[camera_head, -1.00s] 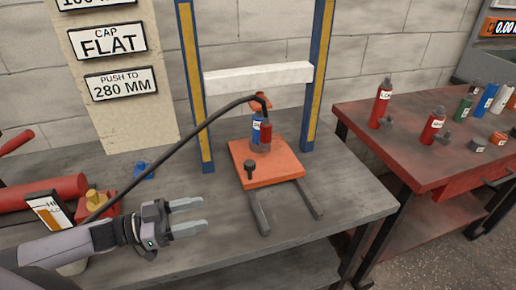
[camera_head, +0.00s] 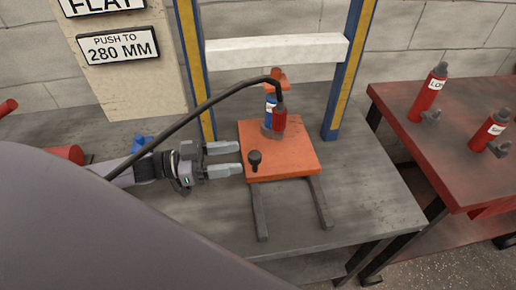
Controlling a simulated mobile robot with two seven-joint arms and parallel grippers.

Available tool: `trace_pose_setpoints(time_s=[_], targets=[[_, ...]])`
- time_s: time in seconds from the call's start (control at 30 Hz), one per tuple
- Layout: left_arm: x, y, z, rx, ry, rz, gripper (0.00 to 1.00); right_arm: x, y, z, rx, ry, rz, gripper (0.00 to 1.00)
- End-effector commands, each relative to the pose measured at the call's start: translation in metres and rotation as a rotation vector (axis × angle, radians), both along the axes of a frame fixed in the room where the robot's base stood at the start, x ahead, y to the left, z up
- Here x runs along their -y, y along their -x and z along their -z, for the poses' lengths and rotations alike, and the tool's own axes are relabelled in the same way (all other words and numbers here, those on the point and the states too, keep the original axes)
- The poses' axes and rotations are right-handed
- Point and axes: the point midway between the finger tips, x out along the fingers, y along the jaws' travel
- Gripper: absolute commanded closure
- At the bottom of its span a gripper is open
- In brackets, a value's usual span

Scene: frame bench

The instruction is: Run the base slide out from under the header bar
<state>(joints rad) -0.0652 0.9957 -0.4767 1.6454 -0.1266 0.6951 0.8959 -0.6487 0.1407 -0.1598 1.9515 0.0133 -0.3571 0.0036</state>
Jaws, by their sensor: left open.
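The base slide is an orange plate (camera_head: 290,158) on two dark rails (camera_head: 320,203) that run toward the bench's front edge. A dark knob (camera_head: 255,160) stands on the plate's front left part. A small blue and red cylinder (camera_head: 271,112) with a black hose stands toward the plate's back. The white header bar (camera_head: 275,49) spans the blue and yellow posts behind and above it. My left gripper (camera_head: 240,160) is open and empty, its fingers pointing right, just left of the knob. I cannot tell whether a fingertip touches the plate. My right gripper is not in view.
A black hose (camera_head: 190,113) arches over my left gripper to the cylinder. A red table (camera_head: 465,130) with red bottles (camera_head: 428,92) stands at the right. The grey bench (camera_head: 370,190) is clear right of the rails. My own arm covers the lower left.

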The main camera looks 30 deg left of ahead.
Motion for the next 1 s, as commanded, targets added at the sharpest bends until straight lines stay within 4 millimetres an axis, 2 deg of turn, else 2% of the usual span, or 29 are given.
trace_pose_setpoints(time_s=[0.4,0.83,1.0], targets=[[0.042,-0.032,-0.001,0.001,0.002,0.000,0.43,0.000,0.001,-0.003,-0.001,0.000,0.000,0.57],[0.050,-0.037,0.000,0.000,0.000,0.000,0.43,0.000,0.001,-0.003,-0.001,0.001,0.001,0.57],[0.050,-0.037,0.000,0.000,0.000,0.000,0.98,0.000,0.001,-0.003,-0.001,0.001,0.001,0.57]])
